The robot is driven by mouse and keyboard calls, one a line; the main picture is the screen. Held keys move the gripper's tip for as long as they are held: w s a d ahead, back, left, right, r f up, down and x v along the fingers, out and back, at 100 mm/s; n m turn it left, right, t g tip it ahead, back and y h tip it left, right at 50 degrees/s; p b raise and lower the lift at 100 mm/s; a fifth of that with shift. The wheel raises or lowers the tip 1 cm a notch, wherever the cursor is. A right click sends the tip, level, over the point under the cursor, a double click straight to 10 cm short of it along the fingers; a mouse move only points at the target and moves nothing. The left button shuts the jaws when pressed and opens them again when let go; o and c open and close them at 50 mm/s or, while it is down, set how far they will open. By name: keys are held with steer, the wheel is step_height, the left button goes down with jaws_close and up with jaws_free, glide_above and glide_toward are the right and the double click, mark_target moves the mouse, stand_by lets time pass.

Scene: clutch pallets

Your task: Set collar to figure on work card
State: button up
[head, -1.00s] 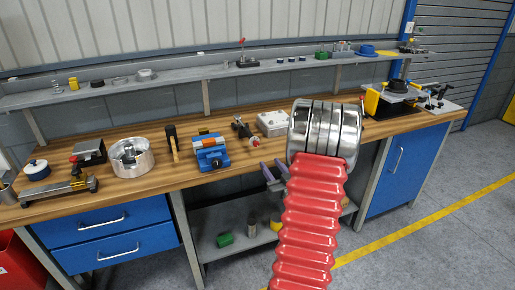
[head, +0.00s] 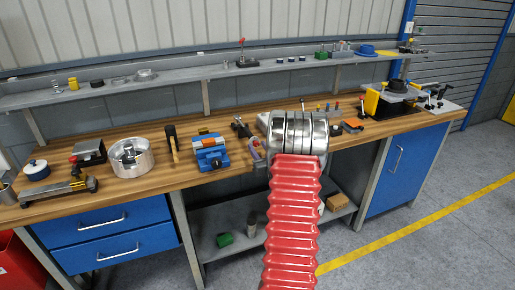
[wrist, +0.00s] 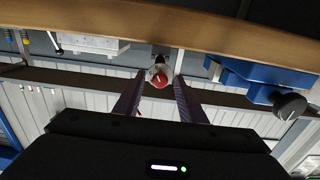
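My gripper (wrist: 159,76) is open, its two purple fingers apart in the wrist view. Between the fingertips shows the rounded red end of a grey-and-dark tool (wrist: 160,71); I cannot tell whether either finger touches it. In the head view this tool (head: 240,126) lies on the bench just right of the blue vise (head: 211,152). My fingers (head: 256,152) are at the bench's front edge, near the tool's front end. The vise also shows at right in the wrist view (wrist: 250,75). I cannot pick out a collar scale or a readable work card.
The wooden bench (head: 110,187) holds a silver pot-like part (head: 131,160), a mallet (head: 172,142) and a black machine (head: 396,92) at right. A white box (wrist: 85,44) is left of my fingers in the wrist view. A shelf (head: 215,74) runs behind; the floor is clear at right.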

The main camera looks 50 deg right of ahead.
steer(key=shift+w+d, duration=0.25)
steer(key=shift+w, duration=0.2)
jaws_close()
